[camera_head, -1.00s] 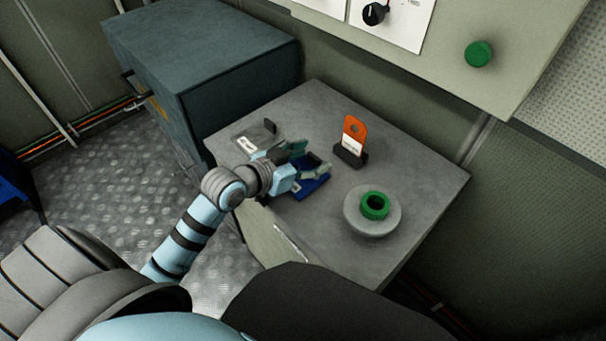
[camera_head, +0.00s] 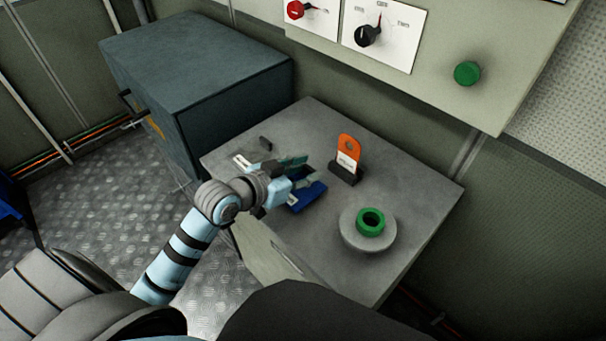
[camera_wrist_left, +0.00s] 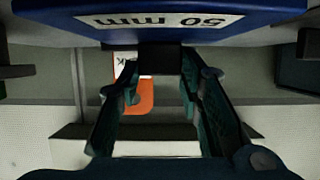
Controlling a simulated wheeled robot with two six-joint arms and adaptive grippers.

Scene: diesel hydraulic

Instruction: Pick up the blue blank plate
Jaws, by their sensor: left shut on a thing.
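The blue blank plate (camera_head: 309,197) shows under my left gripper in the head view, partly hidden by the fingers. In the left wrist view the blue plate (camera_wrist_left: 190,32) fills the upper part, with a white "50 mm" label. My left gripper (camera_head: 302,170) is shut on its dark grip block. In the left wrist view, the green fingers (camera_wrist_left: 167,75) reach to that dark block. I cannot tell for sure how far the plate is off the grey bench (camera_head: 410,180). My right gripper is not in view.
An orange tag in a black stand (camera_head: 348,152) stands just right of my left gripper. A green ring (camera_head: 370,221) sits on a round grey base to the front right. A white label (camera_head: 242,161) lies left of the gripper. A control panel (camera_head: 480,45) overhangs behind.

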